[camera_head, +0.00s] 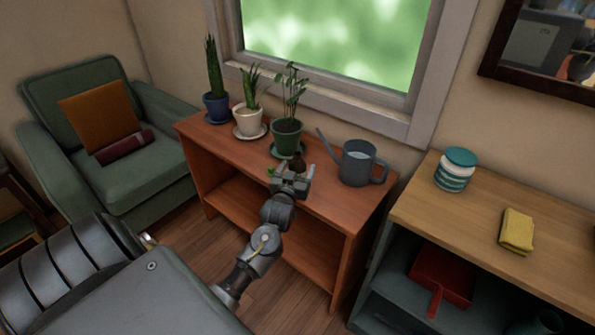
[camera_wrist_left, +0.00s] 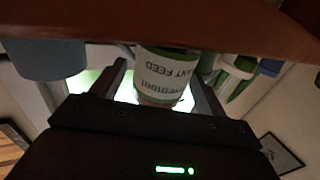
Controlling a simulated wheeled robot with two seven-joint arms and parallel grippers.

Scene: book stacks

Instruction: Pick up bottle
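The left wrist view is upside down and shows the bottle's white label (camera_wrist_left: 163,75) with "plant feed" lettering. My left gripper (camera_head: 291,178) is at the bottle, low over the table top. Its two fingers (camera_wrist_left: 163,88) are open, one on each side of the bottle, with light showing in gaps beside it. The gripper hides the bottle's lower part in the head view. My right gripper is not in view.
A green-potted plant (camera_head: 287,136) stands just behind the bottle, and a grey watering can (camera_head: 359,164) stands to its right. White (camera_head: 249,119) and blue (camera_head: 216,106) pots are further left. A shelf unit (camera_head: 480,222) with a jar (camera_head: 456,170) and yellow cloth (camera_head: 517,231) is at right.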

